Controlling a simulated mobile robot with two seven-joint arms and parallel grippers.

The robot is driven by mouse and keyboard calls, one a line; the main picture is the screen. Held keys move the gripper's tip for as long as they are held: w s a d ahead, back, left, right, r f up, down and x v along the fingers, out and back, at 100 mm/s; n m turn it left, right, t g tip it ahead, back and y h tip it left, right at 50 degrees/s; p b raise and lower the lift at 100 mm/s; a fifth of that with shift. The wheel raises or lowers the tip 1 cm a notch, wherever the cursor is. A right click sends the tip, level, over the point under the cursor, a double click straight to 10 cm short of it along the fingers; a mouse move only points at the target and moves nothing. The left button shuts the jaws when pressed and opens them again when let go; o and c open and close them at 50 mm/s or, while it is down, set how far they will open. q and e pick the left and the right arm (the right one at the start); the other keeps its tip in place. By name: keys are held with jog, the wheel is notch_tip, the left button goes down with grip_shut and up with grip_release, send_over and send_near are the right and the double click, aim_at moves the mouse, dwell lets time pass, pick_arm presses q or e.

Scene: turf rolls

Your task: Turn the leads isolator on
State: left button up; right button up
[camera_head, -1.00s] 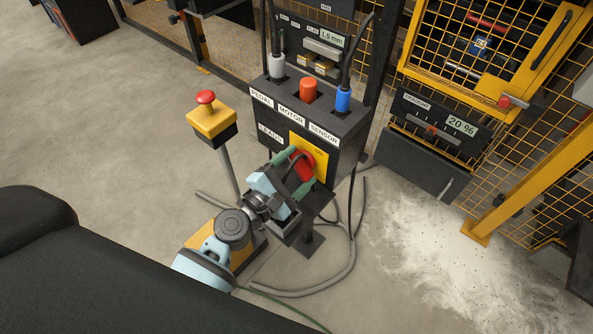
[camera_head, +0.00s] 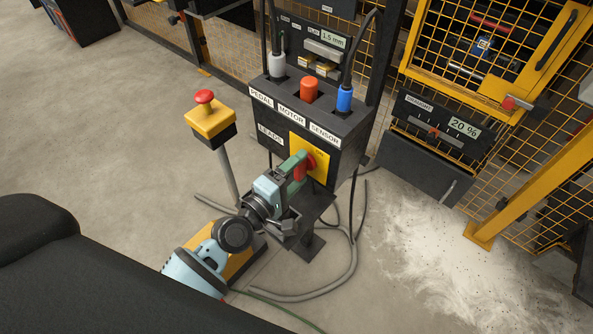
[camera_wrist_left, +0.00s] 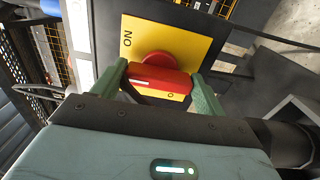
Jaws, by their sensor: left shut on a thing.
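The leads isolator is a red rotary handle (camera_head: 311,162) on a yellow plate (camera_head: 320,152) at the front of a black box labelled LEADS. In the left wrist view the red handle (camera_wrist_left: 160,80) lies crosswise between two green fingers, with a white mark on its left part. The plate (camera_wrist_left: 190,42) reads ON at its upper left; another marking below the handle is partly hidden. My left gripper (camera_head: 299,166) is shut on the handle, and it also shows in the left wrist view (camera_wrist_left: 160,88). My right gripper is not in view.
Grey, orange and blue plugs stand in the top of the box (camera_head: 345,130). A red stop button (camera_head: 204,97) on a yellow post head stands to the left. Cables (camera_head: 335,285) lie on the floor below. A yellow mesh guard (camera_head: 460,60) is at the right.

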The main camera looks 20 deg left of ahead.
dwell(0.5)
pick_arm(q)
jog(key=o, duration=1)
jog(key=v, duration=0.8)
jog(key=shift+b, duration=0.3)
jog(key=shift+w, duration=0.1)
